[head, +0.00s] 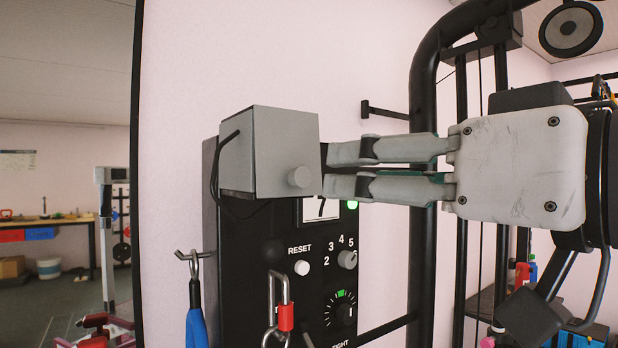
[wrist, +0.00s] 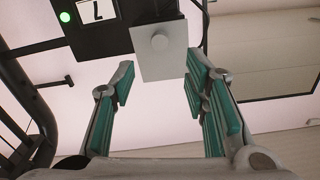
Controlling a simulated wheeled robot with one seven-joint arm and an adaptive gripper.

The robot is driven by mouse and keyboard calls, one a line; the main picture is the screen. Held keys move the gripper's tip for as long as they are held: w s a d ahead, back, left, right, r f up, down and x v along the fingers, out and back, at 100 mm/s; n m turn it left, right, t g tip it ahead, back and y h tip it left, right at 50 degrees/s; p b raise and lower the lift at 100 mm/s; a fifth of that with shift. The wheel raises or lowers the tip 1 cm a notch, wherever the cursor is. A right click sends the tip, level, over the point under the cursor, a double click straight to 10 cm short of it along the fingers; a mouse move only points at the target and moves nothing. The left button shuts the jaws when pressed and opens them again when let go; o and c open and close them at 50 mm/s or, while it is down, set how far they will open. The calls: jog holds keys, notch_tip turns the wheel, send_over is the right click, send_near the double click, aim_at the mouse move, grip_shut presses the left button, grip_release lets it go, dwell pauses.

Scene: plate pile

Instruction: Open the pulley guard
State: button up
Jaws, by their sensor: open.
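The pulley guard appears to be the grey box-shaped cover (head: 245,150) at the top of a black control panel, with a round grey knob (head: 300,177) low on its front. My gripper (head: 327,170) is open and empty just right of the guard, its fingertips close to the guard's right edge in the head view. In the wrist view, the guard's flat face (wrist: 150,62) and knob (wrist: 159,41) lie ahead of and between the open fingers (wrist: 160,85). The knob is not between the finger pads. Whether a fingertip touches the guard cannot be told.
The black panel (head: 250,290) carries a reset button (head: 302,268), dials (head: 341,310), a green light (head: 352,205) and a hanging carabiner (head: 282,300). A blue-handled item (head: 196,325) hangs on a left hook. A black frame (head: 422,110) stands behind my gripper.

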aim_at(305, 177)
jog(key=x, duration=1)
grip_shut()
